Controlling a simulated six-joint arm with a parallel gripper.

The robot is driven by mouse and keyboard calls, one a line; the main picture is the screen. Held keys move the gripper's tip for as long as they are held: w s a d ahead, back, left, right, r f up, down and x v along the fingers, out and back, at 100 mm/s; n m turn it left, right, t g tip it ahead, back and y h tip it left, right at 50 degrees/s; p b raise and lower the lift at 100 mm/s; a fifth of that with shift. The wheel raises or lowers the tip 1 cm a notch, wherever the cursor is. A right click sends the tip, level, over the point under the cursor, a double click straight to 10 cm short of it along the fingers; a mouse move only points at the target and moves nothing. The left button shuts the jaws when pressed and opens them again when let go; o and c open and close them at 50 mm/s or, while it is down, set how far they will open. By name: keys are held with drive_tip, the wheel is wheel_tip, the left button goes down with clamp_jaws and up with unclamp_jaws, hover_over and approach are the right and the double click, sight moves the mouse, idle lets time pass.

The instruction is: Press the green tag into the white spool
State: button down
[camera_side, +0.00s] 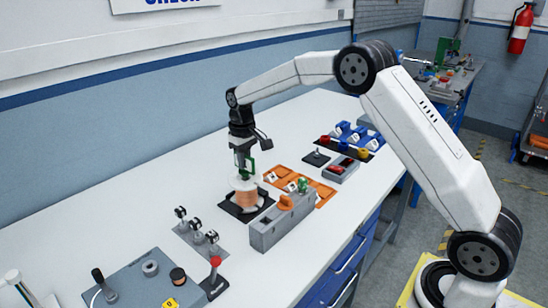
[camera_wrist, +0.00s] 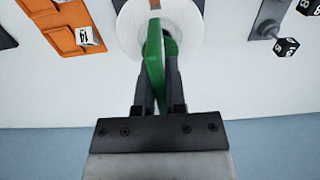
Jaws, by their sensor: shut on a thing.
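The white spool (camera_side: 244,184) stands upright on a black base plate (camera_side: 231,209) in the side view, with a copper-coloured winding (camera_side: 246,198) around its middle. Its round white top (camera_wrist: 128,32) shows at the top of the wrist view, cut off by the frame edge. My gripper (camera_side: 245,172) points down just over the spool and is shut on the green tag (camera_side: 252,168). In the wrist view the green tag (camera_wrist: 154,68) is between my gripper's fingers (camera_wrist: 158,75), its far end over the spool's top. I cannot tell whether tag and spool touch.
A grey block (camera_side: 281,222) with orange and green parts stands close in front of the spool. An orange tray (camera_side: 322,190) with white-marked pieces lies to the right. Several dark cubes on stems (camera_side: 196,228) stand at the left. Bare white table lies behind the spool.

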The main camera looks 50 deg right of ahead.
drive_tip(key=shift+s+f, duration=0.1)
drive_tip(key=shift+f, duration=1.35)
idle(0.4)
drive_tip(key=c, duration=0.6)
unclamp_jaws()
drive_tip(key=shift+r, duration=0.1)
drive_tip(key=shift+r, duration=0.1)
drive_tip(key=shift+r, duration=3.85)
drive_tip(key=shift+s+a+f, duration=0.15)
drive_tip(key=shift+s+a, duration=0.1)
drive_tip(key=shift+s, duration=0.2)
drive_tip(key=s+a+f+t, duration=0.1)
drive_tip(key=s+f, duration=0.1)
drive_tip(key=s, duration=0.7)
drive_tip(key=s+a+f, duration=0.2)
drive_tip(key=s+f, duration=0.1)
drive_tip(key=s, duration=0.5)
drive_tip(key=s+a+f+t, duration=0.1)
drive_tip(key=s+f, duration=0.1)
drive_tip(key=s, duration=0.7)
drive_tip(key=shift+s+a+f+t, duration=0.25)
drive_tip(key=shift+s+t, duration=0.05)
drive_tip(key=shift+s, duration=0.05)
